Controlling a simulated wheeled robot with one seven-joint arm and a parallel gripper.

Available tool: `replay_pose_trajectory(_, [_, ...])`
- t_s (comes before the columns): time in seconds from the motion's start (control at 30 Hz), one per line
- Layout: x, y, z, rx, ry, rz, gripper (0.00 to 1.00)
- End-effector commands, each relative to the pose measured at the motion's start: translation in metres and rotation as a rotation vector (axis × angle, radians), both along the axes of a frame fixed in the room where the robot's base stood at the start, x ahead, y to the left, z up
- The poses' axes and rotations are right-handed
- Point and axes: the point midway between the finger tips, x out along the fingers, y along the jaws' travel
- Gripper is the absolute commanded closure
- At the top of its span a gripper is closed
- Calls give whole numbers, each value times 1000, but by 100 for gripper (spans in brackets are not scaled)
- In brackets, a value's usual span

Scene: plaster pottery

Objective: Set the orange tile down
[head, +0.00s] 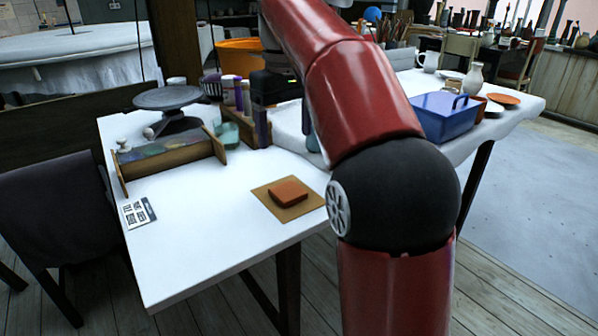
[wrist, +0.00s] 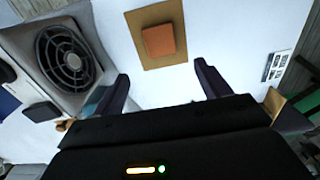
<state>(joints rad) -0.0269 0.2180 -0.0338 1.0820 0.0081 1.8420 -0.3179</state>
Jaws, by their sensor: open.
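In the head view my red arm hides part of the table to the right of the board.
A wooden rack (head: 170,158) and a dark round stand (head: 168,97) are on the left of the table. A printed card (head: 138,212) lies near the left edge. A blue caddy (head: 446,117) stands at the right. The table in front of the board is clear.

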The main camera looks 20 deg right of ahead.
Motion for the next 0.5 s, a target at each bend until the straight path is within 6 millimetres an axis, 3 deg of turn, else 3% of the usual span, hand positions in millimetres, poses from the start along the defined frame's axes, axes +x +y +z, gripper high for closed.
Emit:
replay_pose_trajectory(0.13, [-6, 0, 1, 1, -12, -8, 24])
replay_pose_trajectory(0.23, [-23, -1, -3, 4, -50, -31, 24])
replay_pose_trajectory(0.37, [-64, -2, -19, 12, -138, -88, 24])
replay_pose_trajectory(0.5, [-115, -2, -55, 27, -248, -156, 24])
